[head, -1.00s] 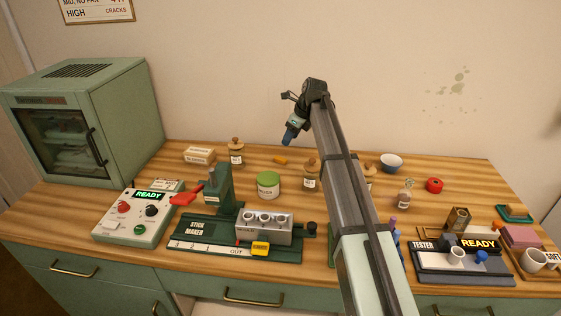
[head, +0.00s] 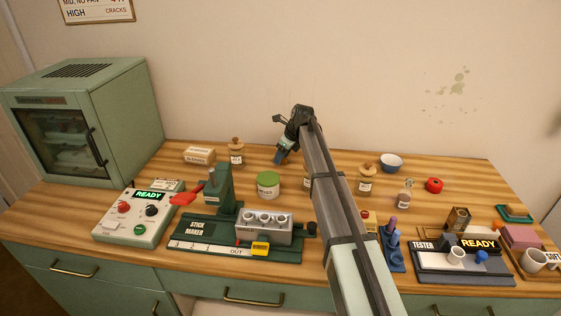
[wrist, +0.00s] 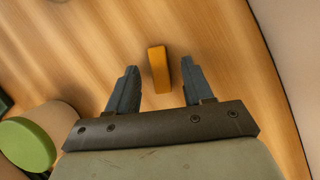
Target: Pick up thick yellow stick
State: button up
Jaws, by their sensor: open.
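The thick yellow stick (wrist: 158,70) lies on the wooden table in the wrist view, a short orange-yellow block. My gripper (wrist: 156,82) is open, with one dark finger on each side of the stick and a gap on both sides. I cannot tell how far the fingertips are above the table. In the head view my gripper (head: 280,158) is at the back of the table and hides the stick there.
A green-lidded jar (head: 268,185) stands near my gripper, and its lid also shows in the wrist view (wrist: 27,145). A corked jar (head: 237,152) and a small box (head: 199,155) stand to the left. The stick maker (head: 235,250) is in front. The back wall is close behind.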

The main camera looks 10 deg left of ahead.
jog(key=shift+a+f, duration=0.1)
jog(key=shift+f, duration=0.2)
jog(key=shift+c, duration=0.5)
grip_shut()
